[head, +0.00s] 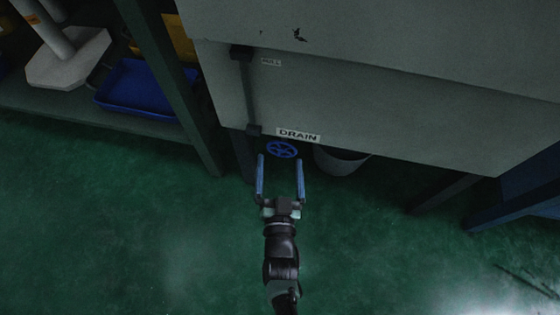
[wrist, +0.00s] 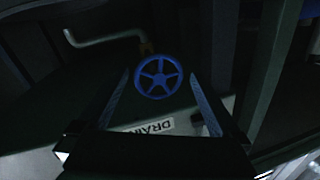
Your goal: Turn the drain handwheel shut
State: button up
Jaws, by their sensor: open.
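The drain handwheel (head: 282,149) is a small blue spoked wheel just below the white DRAIN label (head: 298,135) on the grey cabinet. In the wrist view the blue handwheel (wrist: 159,65) shows whole, with several spokes. My gripper (head: 280,163) is open, its two long blue-grey fingers pointing at the wheel. In the wrist view the open fingers of my gripper (wrist: 160,78) stand to the left and right of the wheel, with nothing seen gripped. I cannot tell whether the fingertips reach the wheel's depth. The DRAIN label also shows in the wrist view (wrist: 150,127).
A pale bucket (head: 340,160) stands under the cabinet (head: 400,100), right of the wheel. A dark vertical bar (head: 246,90) is on the cabinet front. Shelving with a blue tray (head: 147,88) is at left. A bent pipe (wrist: 100,38) runs near the wheel. The green floor is open in front.

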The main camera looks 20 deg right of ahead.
jog(key=shift+x, duration=1.1)
jog(key=c, duration=1.1)
jog(key=shift+o, duration=0.2)
jog(key=shift+b, duration=0.3)
jog(key=shift+a, duration=0.1)
